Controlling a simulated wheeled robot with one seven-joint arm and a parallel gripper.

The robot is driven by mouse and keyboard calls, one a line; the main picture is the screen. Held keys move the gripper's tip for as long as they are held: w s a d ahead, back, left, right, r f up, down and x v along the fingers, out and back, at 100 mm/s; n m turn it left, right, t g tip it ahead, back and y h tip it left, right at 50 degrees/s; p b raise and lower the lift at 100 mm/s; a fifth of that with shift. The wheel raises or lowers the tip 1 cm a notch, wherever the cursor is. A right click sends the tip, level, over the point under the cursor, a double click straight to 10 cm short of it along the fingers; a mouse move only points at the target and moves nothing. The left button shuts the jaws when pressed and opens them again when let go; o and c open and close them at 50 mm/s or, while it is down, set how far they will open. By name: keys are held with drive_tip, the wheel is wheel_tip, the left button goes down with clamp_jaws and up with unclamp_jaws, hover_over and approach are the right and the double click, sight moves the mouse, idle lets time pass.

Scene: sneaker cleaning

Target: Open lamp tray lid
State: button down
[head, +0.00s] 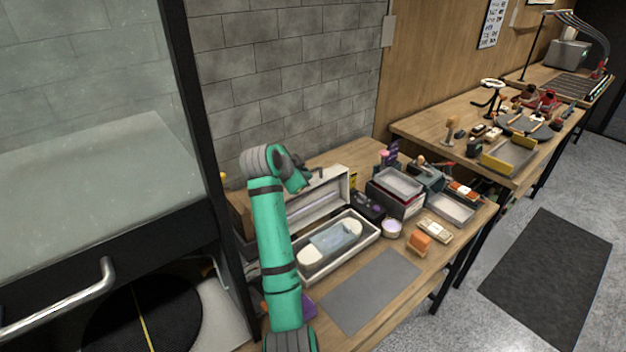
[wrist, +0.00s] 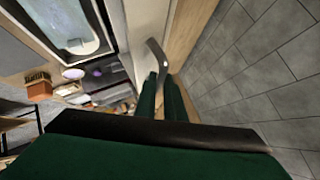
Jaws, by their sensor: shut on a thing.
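The lamp tray (head: 369,242) is a pale rectangular box on the near workbench, with a rounded grey-white insert inside. Its lid (head: 335,188) is raised and stands tilted up along the back side of the tray. In the wrist view the tray's inside (wrist: 72,25) shows at upper left and the pale lid (wrist: 140,25) at top centre. My gripper (head: 314,174) is at the lid's upper edge, partly hidden by my wrist. In the wrist view my green fingers (wrist: 163,92) are closed together around the dark curved handle (wrist: 155,50) of the lid.
A grey mat (head: 372,290) lies in front of the tray. A grey block wall (head: 285,80) rises behind, and a glass-fronted cabinet (head: 95,130) is at left.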

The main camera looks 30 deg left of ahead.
drive_tip(key=shift+w+a+r, duration=0.15)
drive_tip(key=shift+a, duration=0.25)
drive_tip(key=shift+w, duration=0.2)
drive_tip(key=shift+s+a, duration=0.15)
drive_tip(key=shift+a, duration=0.2)
drive_tip(key=c, duration=1.8)
unclamp_jaws()
drive_tip(key=shift+c, duration=0.2)
drive_tip(key=shift+d, duration=0.15)
